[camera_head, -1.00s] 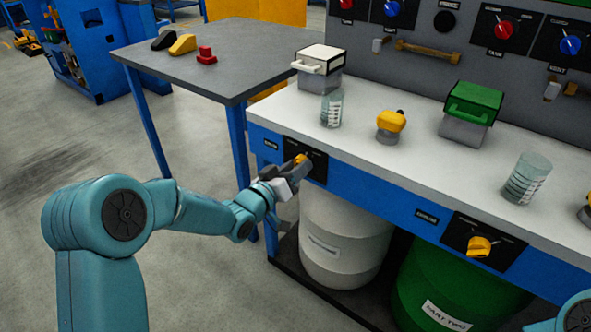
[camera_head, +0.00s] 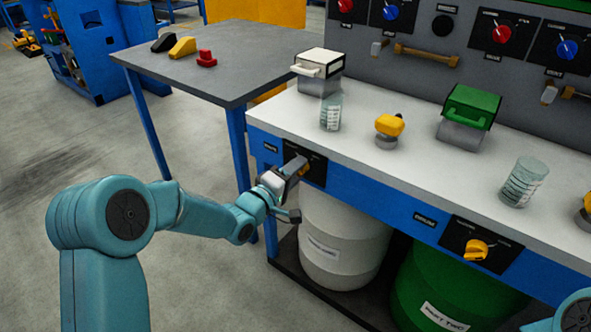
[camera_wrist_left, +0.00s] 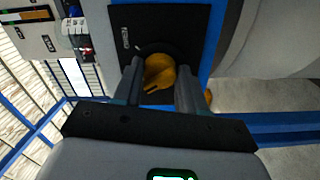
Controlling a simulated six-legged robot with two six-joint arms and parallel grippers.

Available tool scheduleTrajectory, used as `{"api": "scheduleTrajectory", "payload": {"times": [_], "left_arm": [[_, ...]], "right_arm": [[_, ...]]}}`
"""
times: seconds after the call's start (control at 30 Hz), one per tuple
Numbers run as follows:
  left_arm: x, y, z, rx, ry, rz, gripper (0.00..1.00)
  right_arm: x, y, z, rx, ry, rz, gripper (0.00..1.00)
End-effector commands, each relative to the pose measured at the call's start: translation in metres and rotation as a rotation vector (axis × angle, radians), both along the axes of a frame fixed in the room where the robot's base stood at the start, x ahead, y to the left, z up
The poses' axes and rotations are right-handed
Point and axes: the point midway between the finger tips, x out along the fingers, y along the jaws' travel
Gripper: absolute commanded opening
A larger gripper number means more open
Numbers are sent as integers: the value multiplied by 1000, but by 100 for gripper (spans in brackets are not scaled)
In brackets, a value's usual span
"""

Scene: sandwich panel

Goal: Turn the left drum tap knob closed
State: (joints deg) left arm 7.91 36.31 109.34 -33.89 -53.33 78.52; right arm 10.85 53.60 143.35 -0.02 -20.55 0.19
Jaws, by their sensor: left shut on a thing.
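The left drum tap knob (camera_wrist_left: 160,73) is yellow and sits on a black plate (camera_wrist_left: 192,18) on the blue front of the bench. In the left wrist view it lies between the two fingers of my left gripper (camera_wrist_left: 160,88), which is shut on it. In the head view my left gripper (camera_head: 297,170) is at the left black plate (camera_head: 318,170), and its fingers hide most of the knob. The right drum tap knob (camera_head: 477,249) is yellow, on its own black plate. My right gripper is not in view; only a bit of the right arm shows at the lower right.
A white drum (camera_head: 343,243) and a green drum (camera_head: 440,287) stand under the bench. On the bench top (camera_head: 395,166) are beakers (camera_head: 330,111), a yellow-topped item (camera_head: 389,126), a white box (camera_head: 320,64) and a green box (camera_head: 472,107). A grey table (camera_head: 235,68) stands behind at left.

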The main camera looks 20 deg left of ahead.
Motion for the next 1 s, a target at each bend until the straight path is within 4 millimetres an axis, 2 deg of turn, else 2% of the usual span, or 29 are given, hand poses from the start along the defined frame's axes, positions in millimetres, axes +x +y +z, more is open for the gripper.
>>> {"api": "scheduleTrajectory", "payload": {"times": [0.4, 0.97, 1.0], "left_arm": [[0, 1, 1, -172, 61, 2, 10], [0, 1, 0, -199, 71, 3, 11], [0, 1, 0, -199, 71, 3, 51]], "right_arm": [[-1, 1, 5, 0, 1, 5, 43], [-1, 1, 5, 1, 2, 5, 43], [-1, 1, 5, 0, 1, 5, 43]]}}
